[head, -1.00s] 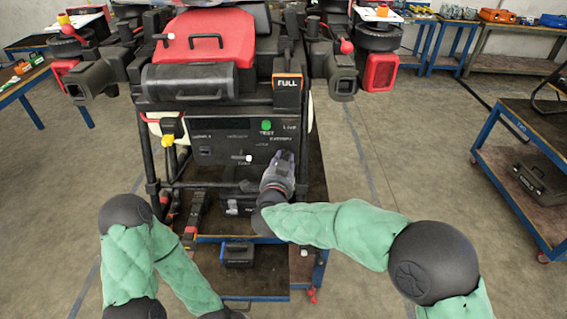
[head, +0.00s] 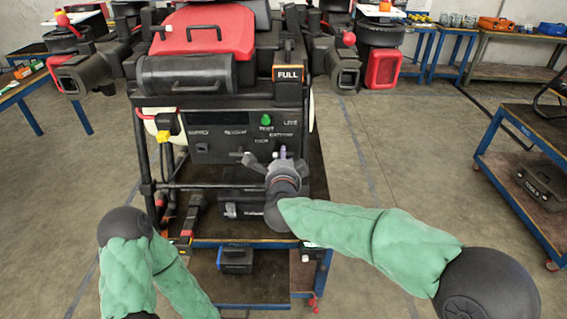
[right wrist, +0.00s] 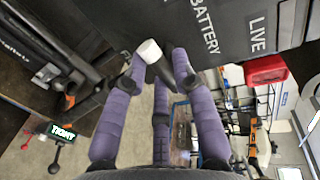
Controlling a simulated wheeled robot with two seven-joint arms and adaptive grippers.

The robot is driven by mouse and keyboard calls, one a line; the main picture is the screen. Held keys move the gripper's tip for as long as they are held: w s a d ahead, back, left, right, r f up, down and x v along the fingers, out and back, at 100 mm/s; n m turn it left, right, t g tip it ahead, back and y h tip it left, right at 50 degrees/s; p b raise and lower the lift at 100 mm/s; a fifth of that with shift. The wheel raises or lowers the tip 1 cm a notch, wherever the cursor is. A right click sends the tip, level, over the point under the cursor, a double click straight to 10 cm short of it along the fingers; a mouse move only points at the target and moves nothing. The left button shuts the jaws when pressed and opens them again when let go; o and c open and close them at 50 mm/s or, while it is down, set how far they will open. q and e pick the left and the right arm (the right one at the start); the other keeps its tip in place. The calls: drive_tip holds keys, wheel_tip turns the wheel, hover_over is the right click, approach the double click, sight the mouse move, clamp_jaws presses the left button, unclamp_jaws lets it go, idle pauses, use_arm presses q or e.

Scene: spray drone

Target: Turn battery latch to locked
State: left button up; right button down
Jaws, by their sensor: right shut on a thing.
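The battery latch is a short dark lever with a white tip (right wrist: 150,51), beside the BATTERY lettering on the dark panel in the right wrist view. My right gripper (right wrist: 165,68), with purple fingers, is around the lever and shut on it. In the head view the right gripper (head: 274,160) is at the lower right of the drone's front panel (head: 225,140) and hides most of the latch. The exact latch angle is hard to tell. My left arm is low at the left; its gripper is out of view.
A green button (head: 266,119) and a FULL label (head: 288,74) are above the right gripper. A yellow part (head: 163,135) is at the panel's left. A blue-edged cart (head: 545,150) stands at the right, with clear floor between.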

drive_tip(key=shift+m, duration=0.3)
idle(0.4)
drive_tip(key=c, duration=1)
unclamp_jaws()
drive_tip(key=s+r, duration=0.2)
drive_tip(key=s, duration=0.9)
drive_tip(key=shift+s+r, duration=0.15)
drive_tip(key=shift+s, duration=0.25)
